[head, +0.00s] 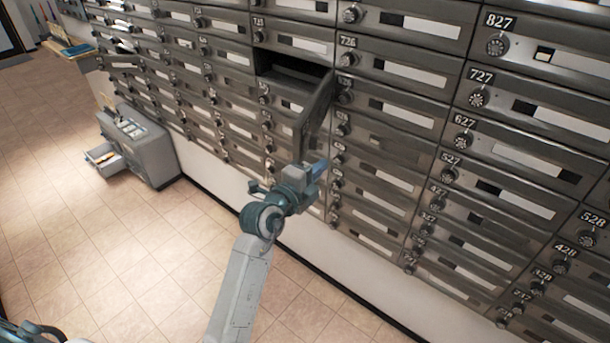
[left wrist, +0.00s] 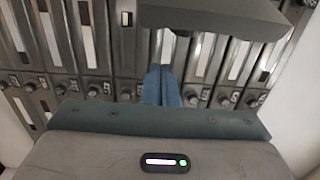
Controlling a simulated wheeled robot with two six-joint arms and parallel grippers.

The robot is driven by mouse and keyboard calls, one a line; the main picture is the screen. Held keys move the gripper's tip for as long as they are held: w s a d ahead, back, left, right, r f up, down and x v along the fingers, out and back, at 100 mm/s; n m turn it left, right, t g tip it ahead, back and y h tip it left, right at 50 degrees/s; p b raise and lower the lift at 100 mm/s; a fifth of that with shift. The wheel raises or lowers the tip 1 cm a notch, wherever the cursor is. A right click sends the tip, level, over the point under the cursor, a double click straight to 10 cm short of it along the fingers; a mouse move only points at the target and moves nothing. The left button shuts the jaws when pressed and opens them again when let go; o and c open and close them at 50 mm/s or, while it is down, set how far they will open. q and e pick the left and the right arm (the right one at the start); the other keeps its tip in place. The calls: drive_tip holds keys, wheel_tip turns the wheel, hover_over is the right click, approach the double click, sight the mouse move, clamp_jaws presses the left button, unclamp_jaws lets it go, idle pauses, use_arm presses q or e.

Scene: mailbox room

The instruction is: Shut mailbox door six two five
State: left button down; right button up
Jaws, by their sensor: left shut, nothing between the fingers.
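The open mailbox compartment (head: 290,70) sits directly below the box marked 725, in the place of 625; its own number is not readable. Its grey metal door (head: 314,112) stands swung outward, hinged at the right side of the opening. My left gripper (head: 322,167) is shut and empty, just below the door's lower end in the head view. In the left wrist view its blue fingers (left wrist: 162,85) are together, and a dark slab (left wrist: 215,14), apparently the door, crosses the top. Whether they touch cannot be told. My right gripper is not in view.
Rows of closed mailboxes with round locks (head: 478,97) fill the wall on both sides. A grey cabinet (head: 140,145) with an open drawer (head: 104,160) stands on the floor at left. The tiled floor (head: 130,250) in front is clear.

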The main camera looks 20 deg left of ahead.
use_arm(q)
drive_tip(key=a, duration=0.2)
drive_tip(key=a+p, duration=0.1)
drive_tip(key=a, duration=0.1)
drive_tip(key=shift+s+f, duration=0.1)
drive_tip(key=shift+s, duration=0.15)
drive_tip(key=shift+a, duration=0.15)
